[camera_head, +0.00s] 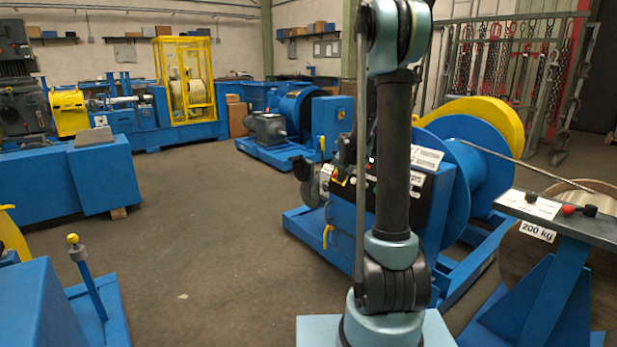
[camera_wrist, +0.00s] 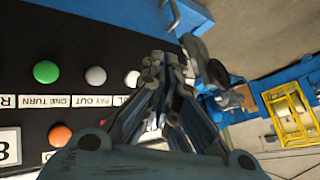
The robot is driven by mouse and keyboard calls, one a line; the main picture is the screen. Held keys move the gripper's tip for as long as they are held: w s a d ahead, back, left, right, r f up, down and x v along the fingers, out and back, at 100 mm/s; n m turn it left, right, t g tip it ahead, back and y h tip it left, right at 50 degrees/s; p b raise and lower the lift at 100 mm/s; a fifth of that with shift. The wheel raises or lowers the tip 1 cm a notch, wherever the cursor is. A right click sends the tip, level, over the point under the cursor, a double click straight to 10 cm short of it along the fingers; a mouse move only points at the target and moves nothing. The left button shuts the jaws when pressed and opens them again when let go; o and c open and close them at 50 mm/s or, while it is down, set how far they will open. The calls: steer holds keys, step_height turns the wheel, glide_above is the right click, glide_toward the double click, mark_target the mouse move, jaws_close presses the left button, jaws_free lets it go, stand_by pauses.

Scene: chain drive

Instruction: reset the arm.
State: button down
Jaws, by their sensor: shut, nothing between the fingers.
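My arm stands upright in the right middle of the head view, in front of a blue winch (camera_head: 458,190) with a control panel. In the wrist view my gripper (camera_wrist: 172,62) is shut and empty, its fingers drawn together. It is in front of the black control panel (camera_wrist: 30,110), near a white button (camera_wrist: 131,79) that the fingers partly cover. I cannot tell whether the fingertips touch the panel. In the head view I cannot clearly make out the gripper.
A console marked 200 kg (camera_head: 537,231) and a cable drum (camera_head: 520,265) stand at the right. A yellow cage machine (camera_head: 185,80) is at the back. The floor (camera_head: 205,225) at middle left is clear.

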steer(key=s+r+n+g, duration=0.1)
steer(key=s+r, duration=0.1)
steer(key=s, duration=0.5)
steer(key=s+r+n+g, duration=0.1)
steer(key=s+r, duration=0.2)
steer(key=s, duration=0.5)
steer(key=s+f+n+g, duration=0.1)
steer(key=s+f+n, duration=0.1)
steer(key=s, duration=1.5)
steer(key=s+f+n+g, duration=0.2)
steer(key=s+f, duration=0.3)
steer(key=s, duration=1.2)
steer(key=shift+s+a+n+g, duration=0.15)
steer(key=shift+s+n+g, duration=0.2)
steer(key=shift+n, duration=0.25)
steer(key=shift+w+f, duration=0.25)
steer(key=shift+w, duration=0.15)
steer(key=shift+s, duration=0.1)
